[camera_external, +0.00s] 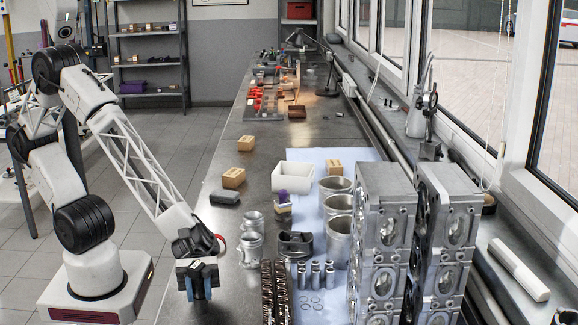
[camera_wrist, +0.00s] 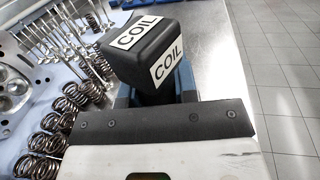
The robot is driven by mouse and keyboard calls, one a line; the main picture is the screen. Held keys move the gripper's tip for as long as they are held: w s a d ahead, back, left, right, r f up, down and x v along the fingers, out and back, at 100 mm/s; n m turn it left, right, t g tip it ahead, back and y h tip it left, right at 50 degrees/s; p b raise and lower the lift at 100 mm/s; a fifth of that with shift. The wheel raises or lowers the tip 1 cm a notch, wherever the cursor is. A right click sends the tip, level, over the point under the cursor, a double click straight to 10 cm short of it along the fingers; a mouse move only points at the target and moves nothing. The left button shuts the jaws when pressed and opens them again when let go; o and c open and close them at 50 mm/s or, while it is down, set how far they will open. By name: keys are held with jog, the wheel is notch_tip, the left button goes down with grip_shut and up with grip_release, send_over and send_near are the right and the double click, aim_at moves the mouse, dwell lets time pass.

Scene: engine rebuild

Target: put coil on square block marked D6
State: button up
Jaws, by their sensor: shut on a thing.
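The coil (camera_wrist: 152,50) is a black box with white COIL labels on two faces. In the wrist view it sits tilted between the blue fingers of my gripper (camera_wrist: 155,88), which is shut on it. In the external view my gripper (camera_external: 197,281) hangs at the left front edge of the bench; I cannot make out the coil clearly there. Small tan wooden blocks stand on the bench: one at the back (camera_external: 246,143), one nearer (camera_external: 233,178), and one beside the white bin (camera_external: 334,167). Their markings are too small to read, so I cannot tell which is D6.
Tall engine blocks (camera_external: 384,230) stand at the right. Valves and springs (camera_wrist: 48,143) lie close beside my gripper. Bare bench shows around the rear blocks.

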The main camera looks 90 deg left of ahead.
aim_at(200, 300)
jog(key=shift+f, duration=1.5)
jog(key=shift+f, duration=0.15)
jog(key=o, duration=1)
jog(key=shift+s+a, duration=0.15)
jog(key=shift+a, duration=0.8)
jog(key=shift+s+a, duration=0.35)
jog(key=shift+a, duration=1.3)
jog(key=shift+s+a, duration=0.35)
jog(key=shift+a, duration=1.3)
jog(key=shift+s+a, duration=0.35)
jog(key=shift+a, duration=1.3)
jog(key=shift+r, duration=0.2)
